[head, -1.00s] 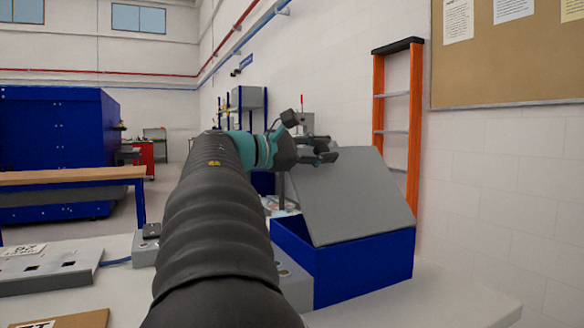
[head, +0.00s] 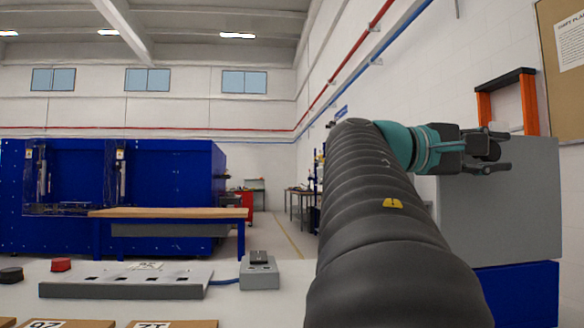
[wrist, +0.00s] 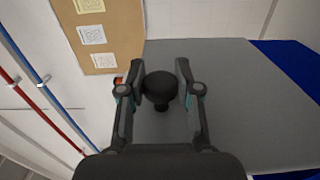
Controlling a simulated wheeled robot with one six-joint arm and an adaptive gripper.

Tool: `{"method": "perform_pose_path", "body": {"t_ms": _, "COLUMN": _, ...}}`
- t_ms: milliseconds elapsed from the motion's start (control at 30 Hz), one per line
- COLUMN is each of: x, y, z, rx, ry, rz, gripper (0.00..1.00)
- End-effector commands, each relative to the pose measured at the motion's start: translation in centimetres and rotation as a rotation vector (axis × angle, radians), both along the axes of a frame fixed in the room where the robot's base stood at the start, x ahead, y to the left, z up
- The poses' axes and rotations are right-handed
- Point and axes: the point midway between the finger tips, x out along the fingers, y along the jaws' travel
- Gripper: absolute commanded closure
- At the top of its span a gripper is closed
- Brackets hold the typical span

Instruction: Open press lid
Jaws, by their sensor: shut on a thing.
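The press is a blue box (head: 520,290) at the right of the head view, with a flat grey lid (head: 500,215). The lid stands raised, near upright, above the box. In the wrist view the grey lid (wrist: 235,110) fills the right side and a blue part of the box (wrist: 290,65) shows beyond it. My gripper (head: 497,150) is at the lid's upper part. In the wrist view its two fingers (wrist: 161,80) are closed around a round black knob (wrist: 160,90) on the lid.
A white worktop holds a grey slotted block (head: 125,285), a small grey box (head: 259,271), a red button (head: 61,265) and labelled brown boards (head: 170,323). An orange ladder (head: 530,105) and a white wall stand behind the lid. A notice board (head: 565,70) hangs there.

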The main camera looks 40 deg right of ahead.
Motion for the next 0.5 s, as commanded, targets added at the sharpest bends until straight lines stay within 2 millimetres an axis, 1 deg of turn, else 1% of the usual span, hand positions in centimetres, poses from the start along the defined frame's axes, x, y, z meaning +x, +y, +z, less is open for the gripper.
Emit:
{"method": "perform_pose_path", "body": {"t_ms": 200, "x": -0.16, "y": 0.52, "z": -0.09, "rx": -0.018, "ry": -0.027, "rz": 0.009, "gripper": 1.0}}
{"method": "perform_pose_path", "body": {"t_ms": 500, "x": -0.14, "y": 0.55, "z": -0.06, "rx": -0.02, "ry": -0.03, "rz": 0.011, "gripper": 1.0}}
